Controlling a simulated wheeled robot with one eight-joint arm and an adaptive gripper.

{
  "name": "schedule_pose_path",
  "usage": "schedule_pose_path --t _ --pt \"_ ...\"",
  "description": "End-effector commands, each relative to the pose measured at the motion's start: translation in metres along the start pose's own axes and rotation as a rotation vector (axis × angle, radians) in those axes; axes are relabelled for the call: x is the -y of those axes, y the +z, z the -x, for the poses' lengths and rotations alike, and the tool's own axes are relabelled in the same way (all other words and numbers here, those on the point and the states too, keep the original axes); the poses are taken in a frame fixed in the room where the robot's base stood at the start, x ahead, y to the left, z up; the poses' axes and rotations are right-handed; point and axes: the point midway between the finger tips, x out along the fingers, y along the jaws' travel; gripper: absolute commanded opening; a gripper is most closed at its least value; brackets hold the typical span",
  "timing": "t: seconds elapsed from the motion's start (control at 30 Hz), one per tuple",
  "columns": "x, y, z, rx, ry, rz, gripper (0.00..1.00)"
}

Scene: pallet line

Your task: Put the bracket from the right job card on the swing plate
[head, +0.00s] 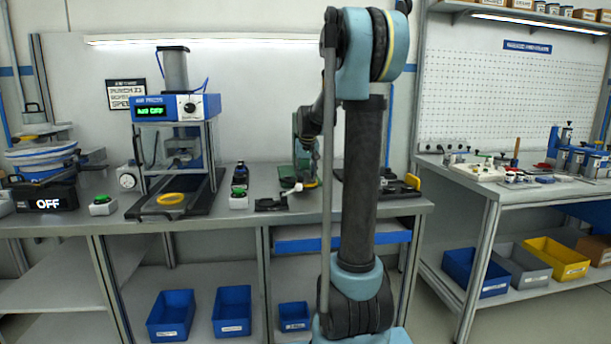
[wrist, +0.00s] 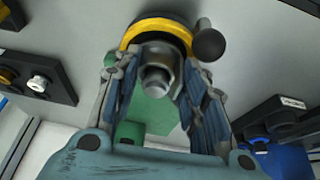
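In the wrist view my gripper (wrist: 158,98) has its two fingers spread apart. Between them shows a silver cylindrical part (wrist: 157,80) in front of a yellow-and-black ring (wrist: 158,28) with a black ball knob (wrist: 208,43). I see no clear contact between the fingers and the silver part. In the head view my arm stands in front of the bench and partly hides a green machine (head: 302,150); my fingertips are not clear there. I cannot pick out the bracket, the right job card or the swing plate with certainty.
An air press (head: 160,108) reading "OFF" stands on the left of the bench (head: 80,222). Another bench (head: 470,180) with trays and small parts stands right, beyond a gap.

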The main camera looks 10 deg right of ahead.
Motion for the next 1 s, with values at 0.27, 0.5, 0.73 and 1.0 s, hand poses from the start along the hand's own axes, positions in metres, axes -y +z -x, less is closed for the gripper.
schedule_pose_path --t 0.27,0.5,0.73,1.0 --pt "0.001 0.0 0.0 0.0 0.0 0.001 0.58" --pt "0.001 -0.002 0.005 0.0 0.0 0.001 0.58" --pt "0.001 -0.004 0.04 0.0 -0.001 0.001 0.58" --pt "0.001 -0.004 0.092 0.0 -0.001 0.001 0.58"
